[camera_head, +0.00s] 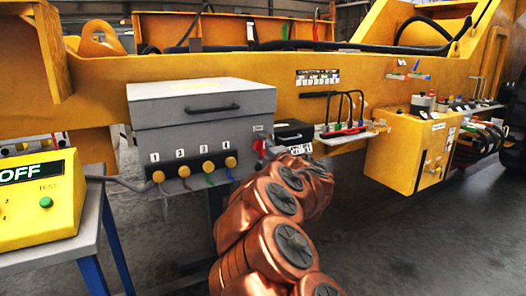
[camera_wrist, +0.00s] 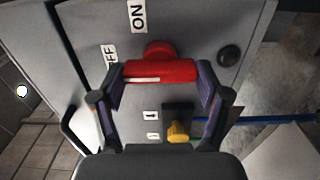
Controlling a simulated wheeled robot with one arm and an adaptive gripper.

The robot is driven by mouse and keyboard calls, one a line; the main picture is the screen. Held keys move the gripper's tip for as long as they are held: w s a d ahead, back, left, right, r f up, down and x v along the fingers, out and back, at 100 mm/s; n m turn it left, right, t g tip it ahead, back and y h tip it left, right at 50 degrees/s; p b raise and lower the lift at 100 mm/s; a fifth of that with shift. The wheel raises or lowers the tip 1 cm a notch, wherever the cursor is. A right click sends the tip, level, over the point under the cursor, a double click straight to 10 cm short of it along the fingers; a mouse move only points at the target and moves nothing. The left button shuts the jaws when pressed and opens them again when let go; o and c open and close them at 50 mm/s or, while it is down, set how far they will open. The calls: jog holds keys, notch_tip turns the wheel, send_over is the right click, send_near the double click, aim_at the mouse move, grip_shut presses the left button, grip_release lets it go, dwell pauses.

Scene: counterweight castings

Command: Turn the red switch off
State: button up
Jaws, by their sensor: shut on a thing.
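The red switch (camera_wrist: 160,70) is on the side of a grey box, with its bar handle lying across the wrist view. A white line marks the left part of the handle. An ON label (camera_wrist: 138,15) is above it, and a partly hidden label ending in FF (camera_wrist: 110,55) is at its upper left. My gripper (camera_wrist: 162,78) is shut on the handle, with one finger at each end. In the head view a little of the red switch (camera_head: 261,146) shows at the right end of the grey box (camera_head: 205,105); my copper-coloured arm hides my gripper there.
A yellow box (camera_head: 42,205) at the left has a display (camera_head: 32,172) reading OFF. Numbered yellow knobs (camera_head: 184,171) with cables line the grey box's front. A small shelf (camera_head: 345,137) and a yellow cabinet (camera_head: 405,150) stand to the right. Floor (camera_head: 440,240) is clear at lower right.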

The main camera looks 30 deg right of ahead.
jog(key=o, duration=1.2)
jog(key=shift+c, duration=0.2)
jog(key=s+a, duration=0.1)
jog(key=s, duration=1.1)
